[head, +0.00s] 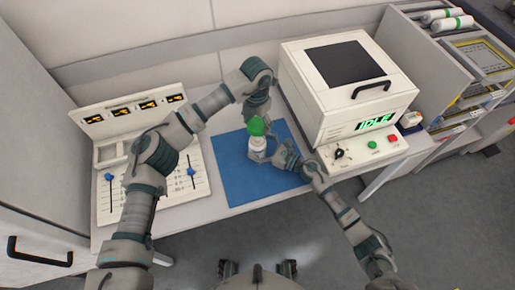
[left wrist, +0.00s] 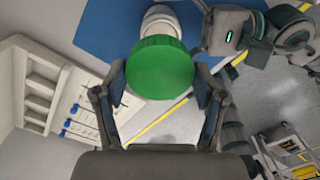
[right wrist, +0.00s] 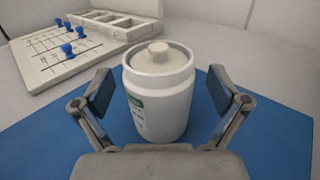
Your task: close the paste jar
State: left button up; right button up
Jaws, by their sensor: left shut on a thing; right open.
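The white paste jar (head: 257,145) stands upright on the blue mat (head: 232,180). In the right wrist view the jar (right wrist: 160,100) shows a pale top with a small round knob and a green label on its side. My left gripper (left wrist: 160,88) is shut on the green lid (left wrist: 160,68), which it holds above the jar; the lid also shows in the head view (head: 256,126). A gap between lid and jar is hard to judge. My right gripper (right wrist: 160,92) is open, with its fingers on either side of the jar, apparently not touching it.
A slider panel (head: 185,165) stands to the left of the mat. A white machine (head: 345,85) with an IDLE display and buttons stands to the right. Shelves (head: 465,60) are at the far right. The front of the mat is clear.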

aim_at(257, 139)
jog(key=shift+w+a, duration=0.15)
jog(key=shift+a, duration=0.2)
pick_arm(q)
jog(key=shift+d, duration=0.1)
pick_arm(e)
jog(key=shift+d, duration=0.1)
jog(key=c, duration=1.8)
pick_arm(q)
jog(key=shift+f, duration=2.35)
jog(key=shift+f, duration=0.1)
jog(key=shift+f, duration=0.8)
jog(key=shift+f, duration=0.55)
